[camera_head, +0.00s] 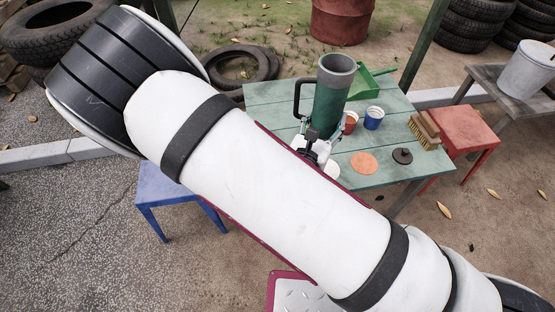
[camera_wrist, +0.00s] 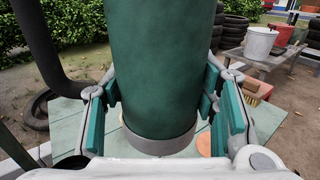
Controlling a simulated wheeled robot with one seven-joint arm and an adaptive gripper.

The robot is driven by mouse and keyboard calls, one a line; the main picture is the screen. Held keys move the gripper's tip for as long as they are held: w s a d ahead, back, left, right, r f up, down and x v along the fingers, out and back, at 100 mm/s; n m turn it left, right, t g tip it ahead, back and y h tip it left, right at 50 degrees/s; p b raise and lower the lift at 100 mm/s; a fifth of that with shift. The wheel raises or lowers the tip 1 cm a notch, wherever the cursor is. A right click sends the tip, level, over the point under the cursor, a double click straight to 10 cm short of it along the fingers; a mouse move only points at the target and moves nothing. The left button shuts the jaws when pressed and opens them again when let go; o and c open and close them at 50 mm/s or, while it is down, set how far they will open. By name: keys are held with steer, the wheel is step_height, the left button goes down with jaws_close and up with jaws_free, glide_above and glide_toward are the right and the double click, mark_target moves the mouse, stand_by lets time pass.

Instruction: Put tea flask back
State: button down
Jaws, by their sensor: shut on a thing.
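The tea flask (camera_head: 331,105) is a tall dark green cylinder with a grey rim, a grey base band and a black handle on its left. It is upright over the green slatted table (camera_head: 270,95). My gripper (camera_head: 318,140) is shut around its lower part. In the wrist view, the fingers of my gripper (camera_wrist: 160,98) press the flask (camera_wrist: 160,60) from both sides, near its grey base band. I cannot tell whether the base touches the table. My arm hides part of the table front.
On the table are an orange-red cup (camera_head: 350,122), a blue cup (camera_head: 373,118), an orange disc (camera_head: 364,163), a black lid-like disc (camera_head: 402,156), a brush (camera_head: 424,130) and a green dustpan (camera_head: 372,84). A red stool (camera_head: 465,128) and a blue stool (camera_head: 165,190) stand beside it.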

steer(key=s+a+f+n+y+b, duration=0.1)
steer(key=s+a+f+y+b, duration=0.1)
steer(key=s+a+f+b, duration=0.4)
steer(key=s+a+f+n+y+b, duration=0.2)
steer(key=a+f+b, duration=0.5)
steer(key=f+b, duration=0.3)
steer(key=shift+t, duration=0.4)
steer(key=w+b, duration=0.1)
steer(key=w, duration=0.4)
steer(key=w+f+b, duration=0.1)
steer(key=w, duration=0.4)
steer(key=w+f+b, duration=0.1)
steer(key=w+b, duration=0.1)
steer(key=w, duration=0.3)
steer(key=shift+w+d+f, duration=0.1)
steer(key=shift+w+d, duration=0.1)
steer(key=shift+d, duration=0.05)
steer(key=shift+w+f+b, duration=0.1)
steer(key=shift+f+b, duration=1.1)
steer(key=shift+f, duration=0.6)
steer(key=c, duration=0.6)
jaws_free()
steer(key=shift+f, duration=0.1)
steer(key=shift+c, duration=0.2)
